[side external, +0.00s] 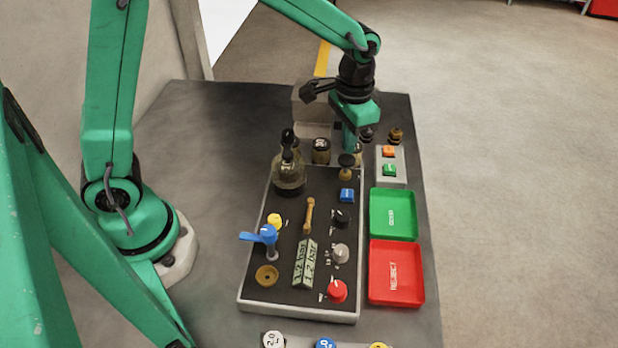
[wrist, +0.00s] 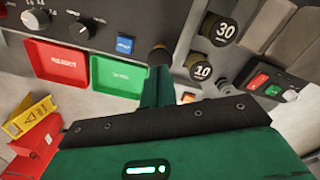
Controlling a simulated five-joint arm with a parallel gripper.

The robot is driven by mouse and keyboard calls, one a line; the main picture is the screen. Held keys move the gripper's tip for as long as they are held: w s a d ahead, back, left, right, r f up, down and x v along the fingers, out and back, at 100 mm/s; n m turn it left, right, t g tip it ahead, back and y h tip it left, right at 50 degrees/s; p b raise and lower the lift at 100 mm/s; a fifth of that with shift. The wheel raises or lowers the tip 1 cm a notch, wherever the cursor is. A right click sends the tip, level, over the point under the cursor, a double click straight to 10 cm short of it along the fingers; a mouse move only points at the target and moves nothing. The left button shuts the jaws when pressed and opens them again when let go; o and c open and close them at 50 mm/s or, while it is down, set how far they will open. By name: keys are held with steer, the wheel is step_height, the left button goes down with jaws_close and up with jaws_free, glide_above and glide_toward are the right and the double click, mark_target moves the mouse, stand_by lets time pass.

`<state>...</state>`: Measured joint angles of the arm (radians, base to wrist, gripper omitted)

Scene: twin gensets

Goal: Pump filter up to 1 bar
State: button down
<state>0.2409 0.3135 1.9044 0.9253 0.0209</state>
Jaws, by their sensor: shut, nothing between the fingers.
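A black-topped brass plunger (side external: 346,162) stands at the far right of the dark control panel (side external: 255,292); its dark knob also shows in the wrist view (wrist: 159,55). My gripper (side external: 349,148) is shut and empty, pointing down right at or just above this knob; I cannot tell whether it touches. In the wrist view its shut fingers (wrist: 157,88) hide part of the plunger. A clear filter bowl (side external: 289,175) with a black top stands upright at the panel's far left. A two-part green display (side external: 305,264) shows small bar readings that I cannot read surely.
A blue button (side external: 346,195), knobs (side external: 341,253), a blue-handled valve (side external: 262,236) and a brass lever (side external: 309,215) crowd the panel. A green tray (side external: 414,228) and a red tray (side external: 373,285) lie to its right. Weights marked 30 (wrist: 219,29) and 10 (wrist: 201,70) stand close to my gripper.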

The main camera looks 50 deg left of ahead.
steer(key=shift+r, duration=1.5)
steer(key=shift+r, duration=0.1)
steer(key=shift+s+a+r, duration=0.15)
steer(key=shift+r, duration=0.05)
steer(key=s+a+r+n+t, duration=0.1)
steer(key=s+a+r, duration=0.3)
steer(key=s, duration=0.5)
steer(key=s+a+r+n+t, duration=0.2)
steer(key=s+a+r+t, duration=0.2)
steer(key=s, duration=0.5)
steer(key=shift+a+r+t, duration=0.3)
steer(key=shift+a+r, duration=0.25)
steer(key=shift+a, duration=0.3)
steer(key=shift+s, duration=0.1)
